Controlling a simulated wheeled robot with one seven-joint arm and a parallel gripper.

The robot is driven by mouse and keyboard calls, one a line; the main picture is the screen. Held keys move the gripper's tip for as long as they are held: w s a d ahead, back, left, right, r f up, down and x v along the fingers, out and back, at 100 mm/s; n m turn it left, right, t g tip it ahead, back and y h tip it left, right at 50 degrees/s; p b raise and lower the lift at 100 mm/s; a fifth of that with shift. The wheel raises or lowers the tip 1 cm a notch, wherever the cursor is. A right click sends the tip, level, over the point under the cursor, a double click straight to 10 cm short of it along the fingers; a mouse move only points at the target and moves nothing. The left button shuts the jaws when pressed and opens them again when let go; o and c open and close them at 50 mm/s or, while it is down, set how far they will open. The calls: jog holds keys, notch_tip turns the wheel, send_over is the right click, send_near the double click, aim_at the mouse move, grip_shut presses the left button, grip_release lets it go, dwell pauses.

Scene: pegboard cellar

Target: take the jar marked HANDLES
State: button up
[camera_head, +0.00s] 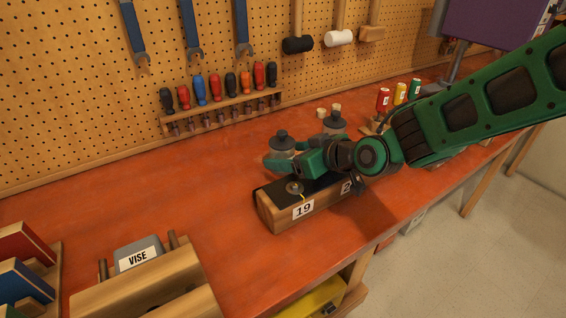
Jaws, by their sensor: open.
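I cannot read the word HANDLES on either jar. My gripper is open and points left. I cannot tell whether a finger touches the left jar or whether the jar is between the fingers.
A wooden block (272,215) labelled 19, with a dark top, lies in front of my gripper. A screwdriver rack (222,112) is behind. A wooden vise (150,290) stands front left. Small bottles (400,93) stand at right. The bench's left middle (130,190) is clear.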

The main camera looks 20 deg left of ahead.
aim_at(285, 140)
jog(key=shift+r, duration=0.1)
jog(key=c, duration=1.7)
jog(key=shift+r, duration=0.1)
jog(key=shift+r, duration=0.55)
notch_tip(285, 140, up, 3)
jog(key=s+r, duration=0.2)
jog(key=s, duration=0.1)
jog(key=s+d+r, duration=0.1)
jog(key=s+r, duration=0.1)
jog(key=s, duration=0.2)
jog(key=s+d+r, duration=0.1)
jog(key=s+r, duration=0.1)
jog(key=s, duration=0.2)
jog(key=shift+s+d+r, duration=0.15)
jog(key=shift+s+r, duration=0.05)
jog(key=shift+r, duration=0.2)
